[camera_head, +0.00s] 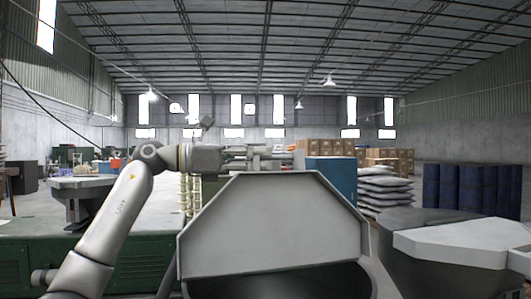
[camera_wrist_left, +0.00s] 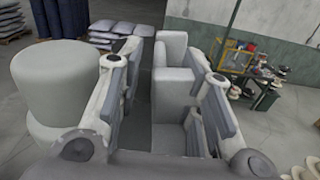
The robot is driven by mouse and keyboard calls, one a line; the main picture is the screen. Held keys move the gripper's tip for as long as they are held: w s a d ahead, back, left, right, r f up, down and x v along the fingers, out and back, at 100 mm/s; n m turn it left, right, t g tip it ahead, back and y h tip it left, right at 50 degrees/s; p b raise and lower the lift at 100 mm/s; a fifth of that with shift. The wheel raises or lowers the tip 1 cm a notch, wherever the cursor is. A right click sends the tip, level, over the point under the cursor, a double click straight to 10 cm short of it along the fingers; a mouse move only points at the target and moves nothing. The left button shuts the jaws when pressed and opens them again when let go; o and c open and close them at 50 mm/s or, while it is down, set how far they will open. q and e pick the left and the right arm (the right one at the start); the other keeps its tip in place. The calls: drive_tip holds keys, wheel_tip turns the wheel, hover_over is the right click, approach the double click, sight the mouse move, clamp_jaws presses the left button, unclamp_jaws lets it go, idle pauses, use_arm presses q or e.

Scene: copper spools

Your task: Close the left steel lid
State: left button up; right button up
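The left steel lid (camera_head: 272,225) stands raised in the middle of the head view, a pale grey plate with cut corners above a dark round container opening (camera_head: 280,283). My left arm comes in from the left, and its gripper (camera_head: 265,155) is level with the lid's top edge, apparently behind it. In the left wrist view the gripper (camera_wrist_left: 165,62) has its fingers spread apart. A grey block-like shape (camera_wrist_left: 170,75) shows between and beyond them; I cannot tell whether it is part of the lid or touches a finger. My right gripper is not in view.
Another pale lid (camera_head: 465,243) lies flat on a grey container at the right. A green machine base (camera_head: 135,265) stands at the left. Behind are stacked sacks (camera_head: 385,187), dark blue drums (camera_head: 470,187) and cardboard boxes (camera_head: 325,147). Floor shows between them.

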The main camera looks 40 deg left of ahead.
use_arm(q)
drive_tip(key=shift+x, duration=0.8)
drive_tip(key=shift+c, duration=0.3)
clamp_jaws()
drive_tip(key=shift+d, duration=0.1)
